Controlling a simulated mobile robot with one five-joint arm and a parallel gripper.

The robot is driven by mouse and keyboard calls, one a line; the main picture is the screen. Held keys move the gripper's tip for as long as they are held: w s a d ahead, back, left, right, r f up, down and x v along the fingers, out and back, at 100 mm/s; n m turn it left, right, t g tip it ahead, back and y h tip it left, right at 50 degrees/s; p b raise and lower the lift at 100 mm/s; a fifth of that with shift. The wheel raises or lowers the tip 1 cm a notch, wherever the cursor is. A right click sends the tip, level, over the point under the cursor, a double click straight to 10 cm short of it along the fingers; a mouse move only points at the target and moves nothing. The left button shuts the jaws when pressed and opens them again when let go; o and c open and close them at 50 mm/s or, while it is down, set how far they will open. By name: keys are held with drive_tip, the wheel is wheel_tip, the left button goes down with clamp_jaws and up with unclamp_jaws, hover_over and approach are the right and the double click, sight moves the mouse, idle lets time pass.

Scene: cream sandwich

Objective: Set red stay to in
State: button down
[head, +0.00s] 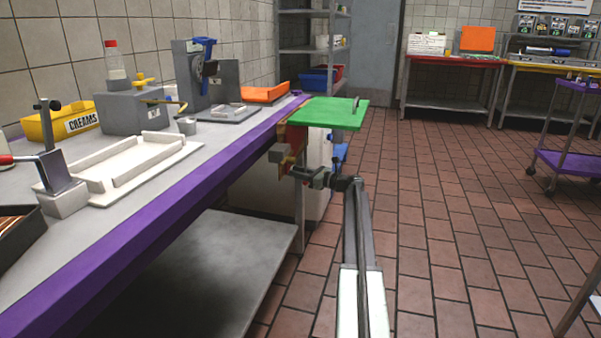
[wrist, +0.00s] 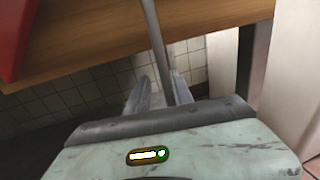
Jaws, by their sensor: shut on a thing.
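Red parts, likely the red stay (head: 297,140), show under the green board (head: 328,112) at the far end of the purple-edged counter. A red piece (wrist: 14,38) is at the top left of the wrist view, beside a brown wooden panel (wrist: 120,35). My gripper (head: 298,172) is below the green board, by the counter's end. In the wrist view, my gripper's fingers (wrist: 160,88) are on either side of a thin grey rod (wrist: 155,42) and hold it. I cannot tell whether the rod belongs to the red stay. My arm hides part of the area below.
The counter (head: 190,180) runs along the left, with a white tray (head: 120,165), a yellow creams bin (head: 65,122) and grey devices. A lower metal shelf (head: 215,255) is beneath it. The tiled floor to the right is open, up to a purple cart (head: 570,160).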

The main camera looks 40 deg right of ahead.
drive_tip(key=shift+w+a+f+n+y, duration=0.15)
drive_tip(key=shift+w+a+y, duration=0.1)
drive_tip(key=shift+a, duration=0.45)
drive_tip(key=shift+w+a+n+y, duration=0.15)
drive_tip(key=shift+w+a, duration=0.05)
drive_tip(key=shift+a, duration=0.45)
idle(2.0)
drive_tip(key=c, duration=1.5)
unclamp_jaws()
drive_tip(key=shift+c, duration=0.2)
drive_tip(key=shift+d, duration=0.2)
